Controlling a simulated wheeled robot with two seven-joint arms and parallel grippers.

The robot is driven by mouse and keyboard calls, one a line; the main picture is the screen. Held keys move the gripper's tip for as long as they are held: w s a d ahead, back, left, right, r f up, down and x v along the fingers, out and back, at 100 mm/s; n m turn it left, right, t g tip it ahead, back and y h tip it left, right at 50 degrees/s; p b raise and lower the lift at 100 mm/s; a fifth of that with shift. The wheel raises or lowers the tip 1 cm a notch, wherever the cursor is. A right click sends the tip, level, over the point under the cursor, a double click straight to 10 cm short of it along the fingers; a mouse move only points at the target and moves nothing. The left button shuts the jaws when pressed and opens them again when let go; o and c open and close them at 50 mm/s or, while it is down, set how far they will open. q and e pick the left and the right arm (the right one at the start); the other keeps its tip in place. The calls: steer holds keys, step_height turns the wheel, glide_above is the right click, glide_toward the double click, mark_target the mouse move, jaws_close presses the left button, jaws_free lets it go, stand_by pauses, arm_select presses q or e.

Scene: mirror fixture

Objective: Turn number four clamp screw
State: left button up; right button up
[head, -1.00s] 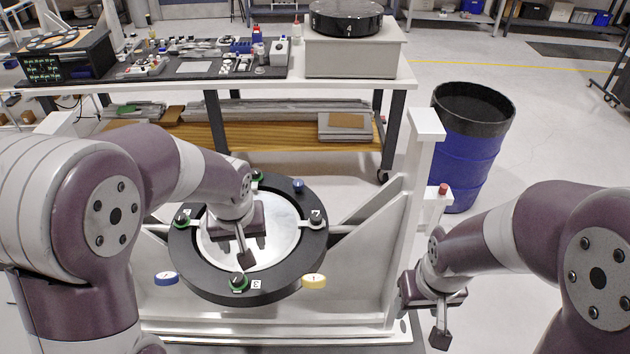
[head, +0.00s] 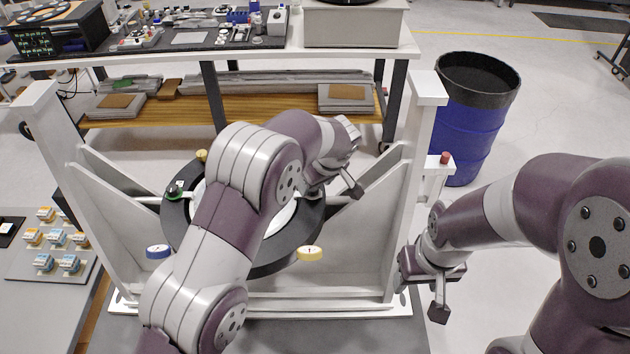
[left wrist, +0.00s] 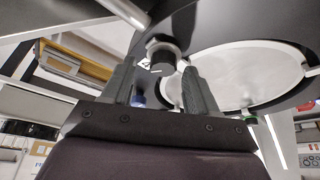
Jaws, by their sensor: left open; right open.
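The black ring (head: 178,225) with its pale mirror stands tilted in the white frame, partly hidden by my left arm. My left gripper (head: 350,178) is over the ring's right side, open and empty. In the left wrist view, its two fingers (left wrist: 162,88) stand apart, with a dark clamp screw (left wrist: 162,55) beyond the gap and a small label beside it. A green-based clamp screw (head: 174,190) sits on the ring's left side. My right gripper (head: 425,295) is open and empty, right of the frame.
The white frame's right post (head: 424,130) stands close to my left gripper. A blue barrel (head: 470,130) is behind it. A bench (head: 345,50) stands behind; a parts tray (head: 50,250) is at left.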

arm_select(q)
steer(key=shift+a+f, duration=0.1)
steer(key=shift+f, duration=0.15)
steer(key=shift+s+a+f, duration=0.15)
steer(key=shift+c, duration=1.2)
steer(key=shift+f, duration=0.1)
steer(key=c, duration=0.8)
arm_select(e)
steer(key=shift+s+a+r, duration=0.1)
steer(key=shift+s+r, duration=0.1)
steer(key=shift+r, duration=0.1)
steer(key=shift+f, duration=0.15)
